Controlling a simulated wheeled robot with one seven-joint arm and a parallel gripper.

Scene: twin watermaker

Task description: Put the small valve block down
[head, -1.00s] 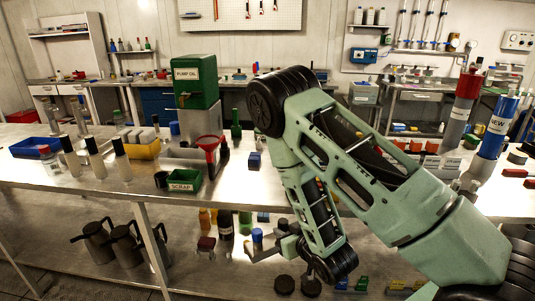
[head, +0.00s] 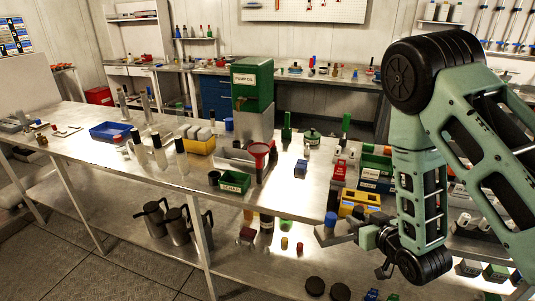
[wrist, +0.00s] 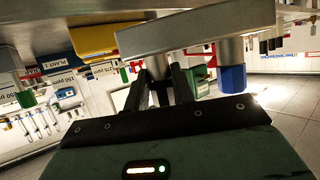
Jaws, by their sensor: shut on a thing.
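The small valve block (head: 327,237) is a grey block with a blue knob (head: 331,219) on top, in the head view. My gripper (head: 346,232) is shut on it, holding it in front of the bench, near the front edge of the top. In the wrist view, which looks upside down, the grey block (wrist: 170,32) lies across the fingers of my gripper (wrist: 160,88), and its blue hexagonal knob (wrist: 232,79) hangs down in the picture. My arm hides part of the bench at right.
Jugs (head: 153,218) and bottles stand on the lower shelf.

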